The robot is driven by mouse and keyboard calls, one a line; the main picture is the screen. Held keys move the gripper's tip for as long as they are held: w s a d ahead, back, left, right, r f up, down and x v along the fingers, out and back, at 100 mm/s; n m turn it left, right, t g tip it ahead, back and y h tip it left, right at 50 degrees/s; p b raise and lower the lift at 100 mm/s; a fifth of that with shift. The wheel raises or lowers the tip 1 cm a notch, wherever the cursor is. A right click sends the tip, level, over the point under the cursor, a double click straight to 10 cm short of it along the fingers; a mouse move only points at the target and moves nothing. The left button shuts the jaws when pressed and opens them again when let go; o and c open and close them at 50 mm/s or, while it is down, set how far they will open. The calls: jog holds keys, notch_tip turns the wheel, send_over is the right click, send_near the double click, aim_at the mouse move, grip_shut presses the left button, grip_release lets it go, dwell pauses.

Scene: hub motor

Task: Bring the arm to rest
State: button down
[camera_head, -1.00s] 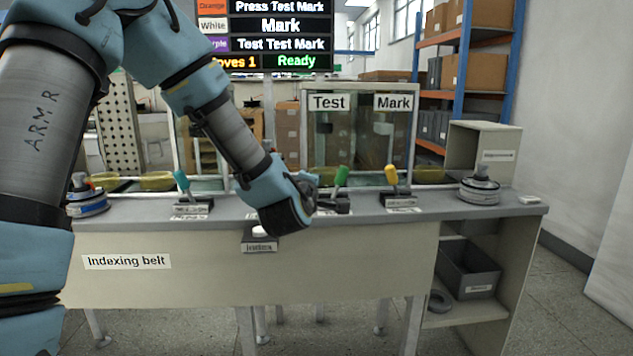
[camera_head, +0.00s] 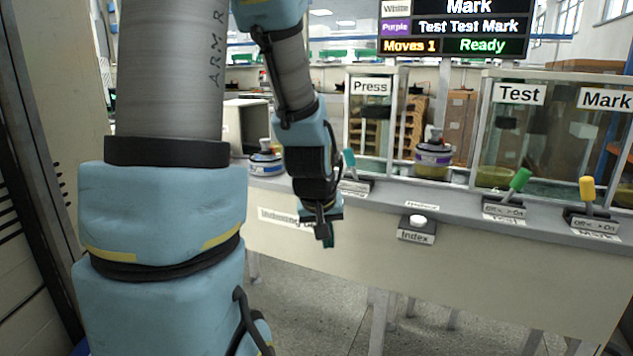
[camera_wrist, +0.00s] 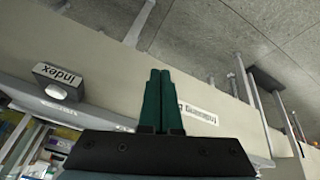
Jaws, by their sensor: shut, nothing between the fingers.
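My gripper (camera_head: 325,236) hangs from my arm in front of the left part of the indexing belt bench (camera_head: 480,272), pointing down. In the wrist view its two green fingers (camera_wrist: 160,80) are together with nothing between them. The gripper appears apart from the bench, and partly covers the belt's label.
The Index button (camera_head: 417,224) is on the bench front, right of my gripper. A teal lever (camera_head: 349,159), a green lever (camera_head: 520,181) and a yellow lever (camera_head: 587,190) stand on the bench. A hub motor (camera_head: 433,157) stands at the Press station; another (camera_head: 265,160) sits at left.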

jog(key=s+a+g+y, duration=0.2)
jog(key=s+a+g, duration=0.1)
jog(key=s+a, duration=0.55)
notch_tip(320, 180, up, 13)
jog(key=w+p, duration=0.1)
jog(key=p, duration=1.2)
jog(key=shift+a+m, duration=0.3)
